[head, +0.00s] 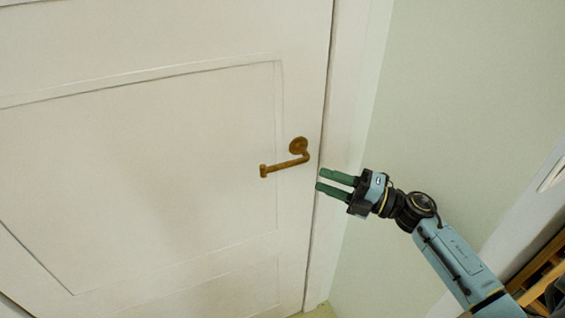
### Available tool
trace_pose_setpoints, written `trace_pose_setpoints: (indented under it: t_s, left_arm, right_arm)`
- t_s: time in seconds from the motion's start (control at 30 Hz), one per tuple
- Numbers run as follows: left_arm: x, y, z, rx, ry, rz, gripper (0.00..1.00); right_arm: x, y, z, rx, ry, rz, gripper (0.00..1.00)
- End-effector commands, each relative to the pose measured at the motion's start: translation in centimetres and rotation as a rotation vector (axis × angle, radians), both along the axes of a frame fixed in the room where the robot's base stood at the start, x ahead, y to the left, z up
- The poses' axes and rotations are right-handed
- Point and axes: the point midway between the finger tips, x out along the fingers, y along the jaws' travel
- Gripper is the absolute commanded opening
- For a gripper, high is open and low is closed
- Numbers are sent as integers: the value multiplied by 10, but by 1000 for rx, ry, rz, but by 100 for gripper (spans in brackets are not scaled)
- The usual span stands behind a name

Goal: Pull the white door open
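The white door (150,170) fills the left and middle of the head view and looks closed against its frame. A brass lever handle (286,165) sits near the door's right edge, its bar pointing left. My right gripper (319,180) comes in from the lower right, with its two green fingers pointing left. The fingers are apart with nothing between them. In the picture they are just right of and a little below the handle, with a visible gap from it. My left gripper is out of view.
The white door frame (345,120) runs along the door's right edge. A pale green wall (460,100) stands to its right. Wooden slats (540,270) show at the lower right, partly behind my arm. A bit of floor shows at the bottom.

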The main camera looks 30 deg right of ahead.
Motion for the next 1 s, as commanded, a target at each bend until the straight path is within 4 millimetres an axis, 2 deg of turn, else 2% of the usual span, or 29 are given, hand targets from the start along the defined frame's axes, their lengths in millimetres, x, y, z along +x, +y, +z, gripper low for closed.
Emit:
trace_pose_setpoints:
  t_s: [0.3,0.5,0.7,0.97,1.0]
  left_arm:
    - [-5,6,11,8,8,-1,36]
    - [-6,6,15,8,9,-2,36]
    - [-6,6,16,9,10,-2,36]
    - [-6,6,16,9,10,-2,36]
    - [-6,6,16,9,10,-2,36]
  right_arm:
    - [50,45,12,5,-2,-1,36]
    - [73,66,14,6,1,-3,36]
    - [83,75,15,4,2,-2,36]
    - [83,76,15,4,3,-2,36]
    - [83,76,15,4,2,-2,33]
